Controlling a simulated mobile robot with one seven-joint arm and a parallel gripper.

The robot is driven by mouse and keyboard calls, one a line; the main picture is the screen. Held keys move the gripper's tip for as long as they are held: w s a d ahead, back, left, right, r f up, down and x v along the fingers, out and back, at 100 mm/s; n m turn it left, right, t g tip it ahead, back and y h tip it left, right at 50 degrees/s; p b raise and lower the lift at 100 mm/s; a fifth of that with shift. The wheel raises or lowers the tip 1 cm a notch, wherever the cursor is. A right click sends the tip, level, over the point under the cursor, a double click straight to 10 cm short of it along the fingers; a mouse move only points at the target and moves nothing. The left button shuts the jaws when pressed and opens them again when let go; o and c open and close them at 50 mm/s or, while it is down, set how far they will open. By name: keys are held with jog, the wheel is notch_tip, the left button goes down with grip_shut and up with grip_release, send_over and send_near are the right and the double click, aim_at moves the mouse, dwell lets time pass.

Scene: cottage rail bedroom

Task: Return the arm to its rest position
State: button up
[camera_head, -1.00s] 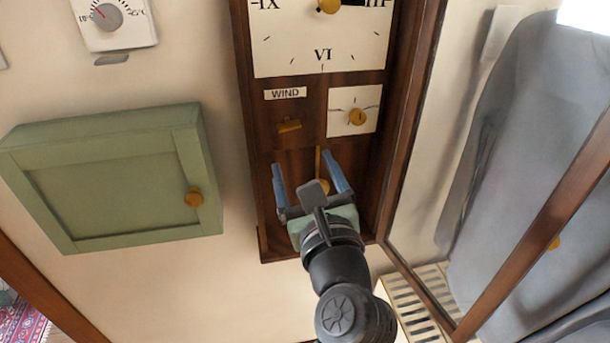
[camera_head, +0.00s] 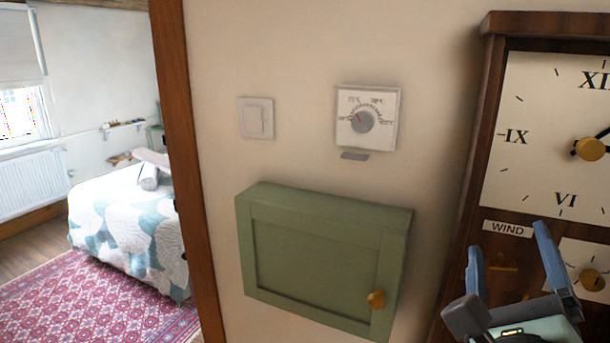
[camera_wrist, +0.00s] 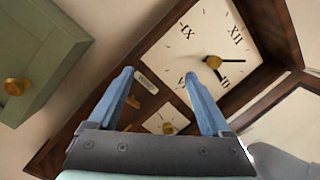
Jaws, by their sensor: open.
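My gripper (camera_head: 507,262) is at the lower right of the head view, in front of the lower part of a wooden wall clock (camera_head: 482,130). Its two blue fingers are apart, with nothing held between them. In the wrist view my gripper (camera_wrist: 158,85) points at the clock (camera_wrist: 150,56), whose white dial, brass knob and WIND label show beyond the fingers. I cannot tell the exact gap between the fingertips and the clock, but no contact shows. Most of my arm is out of the head view.
A green wall cabinet (camera_head: 315,258) with a brass knob is left of the clock; it also shows in the wrist view (camera_wrist: 40,60). Above it are a thermostat (camera_head: 367,118) and a light switch (camera_head: 256,118). A doorway at left opens onto a bed (camera_head: 125,220) and a rug (camera_head: 100,300).

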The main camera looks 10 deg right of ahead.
jog(key=a+r+n+t+y, duration=0.1)
jog(key=a+r+n+t, duration=0.1)
jog(key=a+r+n, duration=0.4)
jog(key=a+r+n+t, duration=0.3)
jog(key=a+r+n, duration=0.1)
jog(key=r+n, duration=0.35)
jog(key=s+a+r+n+t+y, duration=0.2)
jog(key=a+r+n+y, duration=0.2)
jog(key=a+n, duration=0.4)
jog(key=s+a+r+n+t+y, duration=0.3)
jog(key=a+r+n+y, duration=0.2)
jog(key=a+n, duration=0.3)
jog(key=n, duration=0.4)
jog(key=shift+s+a, duration=0.2)
jog(key=shift+s, duration=0.05)
